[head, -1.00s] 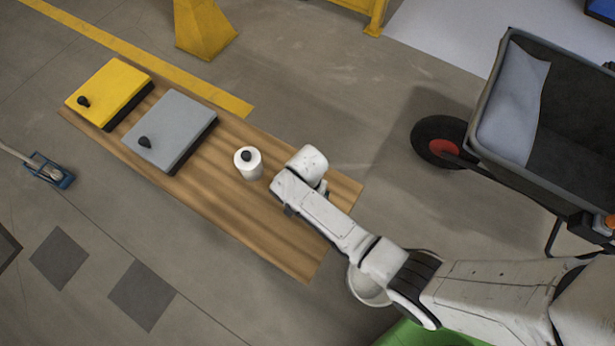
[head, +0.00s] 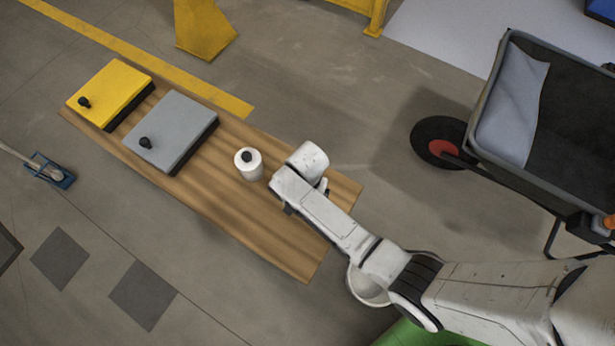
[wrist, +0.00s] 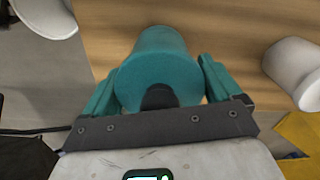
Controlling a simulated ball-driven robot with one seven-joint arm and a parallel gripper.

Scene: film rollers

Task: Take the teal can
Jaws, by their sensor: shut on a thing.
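The teal can (wrist: 158,60) fills the middle of the wrist view, with a dark knob on its near end. My gripper (wrist: 158,82) is shut on it, one teal finger against each side. The wooden board lies right behind the can in that view; I cannot tell whether the can touches it. In the head view my arm hides both the can and the gripper fingers, over the right end of the board.
A white can (head: 249,165) with a black knob stands on the wooden board (head: 225,210), close left of my wrist. A grey box (head: 172,130) and a yellow box (head: 110,90) sit farther left. A wheelbarrow (head: 490,130) stands at the right.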

